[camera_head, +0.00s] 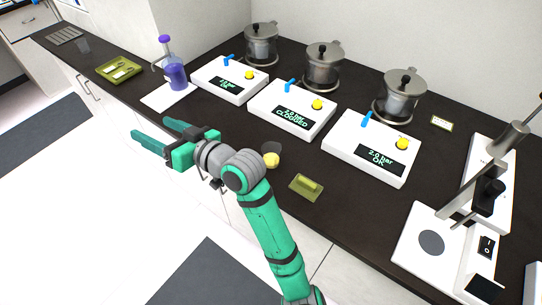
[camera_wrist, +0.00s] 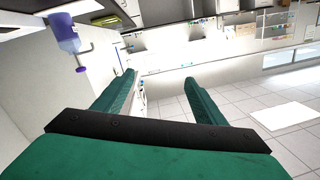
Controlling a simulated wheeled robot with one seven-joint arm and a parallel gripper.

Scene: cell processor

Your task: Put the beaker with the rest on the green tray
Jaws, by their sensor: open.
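The green tray (camera_head: 119,68) lies on the far left part of the dark counter, with small pale items in it. My gripper (camera_head: 152,130) is open and empty, in front of the counter's edge and well short of the tray. Its two green fingers also show apart in the wrist view (camera_wrist: 158,82), with nothing between them. A clear bottle with purple liquid (camera_head: 175,77) stands right of the tray and also shows in the wrist view (camera_wrist: 65,36).
Three white pressure units (camera_head: 291,108) stand along the counter; the middle one reads CLOGGED. Metal pots (camera_head: 323,66) stand behind them. A white instrument (camera_head: 440,245) stands at right.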

